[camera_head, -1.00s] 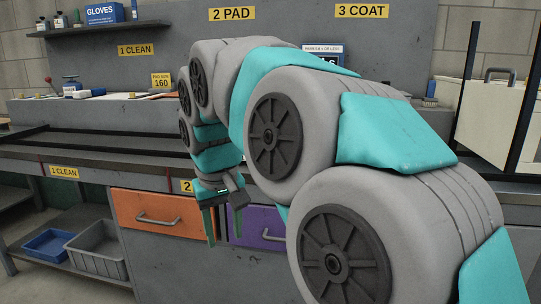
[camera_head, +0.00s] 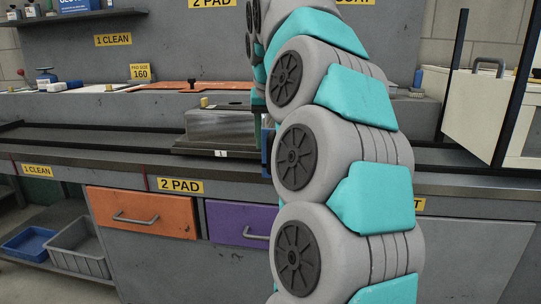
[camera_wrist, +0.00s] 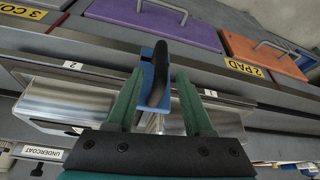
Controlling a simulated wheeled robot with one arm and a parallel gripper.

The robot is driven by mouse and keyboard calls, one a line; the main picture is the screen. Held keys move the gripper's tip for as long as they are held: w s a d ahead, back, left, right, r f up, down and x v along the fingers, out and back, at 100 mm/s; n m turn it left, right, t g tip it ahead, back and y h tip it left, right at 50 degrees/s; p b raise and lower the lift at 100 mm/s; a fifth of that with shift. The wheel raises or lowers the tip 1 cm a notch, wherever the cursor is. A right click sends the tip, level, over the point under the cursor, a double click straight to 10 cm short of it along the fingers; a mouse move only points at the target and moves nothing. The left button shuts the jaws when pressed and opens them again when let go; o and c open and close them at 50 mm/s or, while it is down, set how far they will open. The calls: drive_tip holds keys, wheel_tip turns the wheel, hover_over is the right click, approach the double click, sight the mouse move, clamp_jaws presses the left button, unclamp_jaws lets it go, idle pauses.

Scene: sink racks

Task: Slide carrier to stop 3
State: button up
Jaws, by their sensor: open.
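A carrier on the bench rail shows as a silver metal block (camera_head: 222,127) on a dark base with a white tag 1, behind the 2 PAD label (camera_head: 180,186). In the wrist view, metal bodies tagged 2 and 1 lie on either side of an upright blue plate with a black curved grip (camera_wrist: 186,103). A blue edge (camera_head: 266,152) also shows beside my arm in the head view. My gripper (camera_wrist: 158,74) is open, its green fingers on either side of the blue plate. I cannot tell whether they touch it.
The dark rail (camera_head: 95,140) runs along the bench, clear left of the carrier. The 3 COAT label (camera_wrist: 22,11) is at upper left in the wrist view. Orange (camera_head: 143,212) and purple (camera_head: 237,222) drawers are below the bench. A cream box (camera_head: 492,112) stands at right.

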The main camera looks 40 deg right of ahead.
sight(270, 156)
drive_tip(key=shift+x, duration=2.85)
clamp_jaws()
